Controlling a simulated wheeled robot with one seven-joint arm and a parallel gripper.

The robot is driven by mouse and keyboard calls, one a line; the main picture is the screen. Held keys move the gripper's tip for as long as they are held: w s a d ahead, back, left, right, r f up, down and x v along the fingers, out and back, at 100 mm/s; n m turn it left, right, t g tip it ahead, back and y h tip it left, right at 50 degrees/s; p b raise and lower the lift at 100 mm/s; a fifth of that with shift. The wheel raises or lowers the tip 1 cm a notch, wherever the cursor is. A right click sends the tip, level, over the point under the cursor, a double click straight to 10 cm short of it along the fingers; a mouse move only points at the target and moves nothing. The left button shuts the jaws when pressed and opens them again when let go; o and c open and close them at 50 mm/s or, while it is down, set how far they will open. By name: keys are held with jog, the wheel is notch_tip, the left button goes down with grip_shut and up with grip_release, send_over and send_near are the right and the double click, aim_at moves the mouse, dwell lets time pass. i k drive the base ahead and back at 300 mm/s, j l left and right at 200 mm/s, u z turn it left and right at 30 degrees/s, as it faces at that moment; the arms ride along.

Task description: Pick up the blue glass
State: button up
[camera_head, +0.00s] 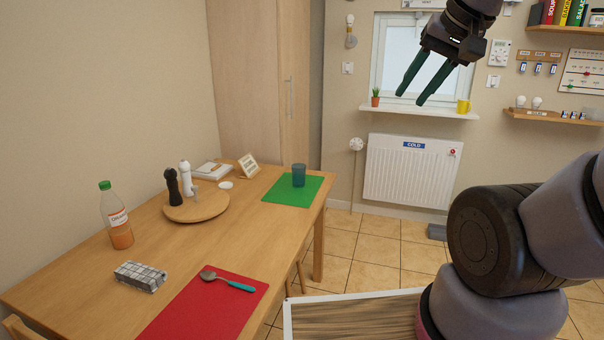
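The blue glass (299,175) stands upright on a green placemat (292,195) at the far right end of the wooden table. My gripper (409,99) hangs in the air at the upper right, in front of the window. Its two dark green fingers are apart with nothing between them. In the picture it is well above and to the right of the glass, not touching it.
The table (165,235) also bears a round board (205,210) with dark and white mills, a bottle (116,216), a checked packet (140,276), and a red mat (190,312) with a spoon (228,280). A radiator (410,175) hangs on the back wall.

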aim_at(298, 170)
jog(key=i+l+u, duration=0.75)
jog(key=l+u, duration=0.2)
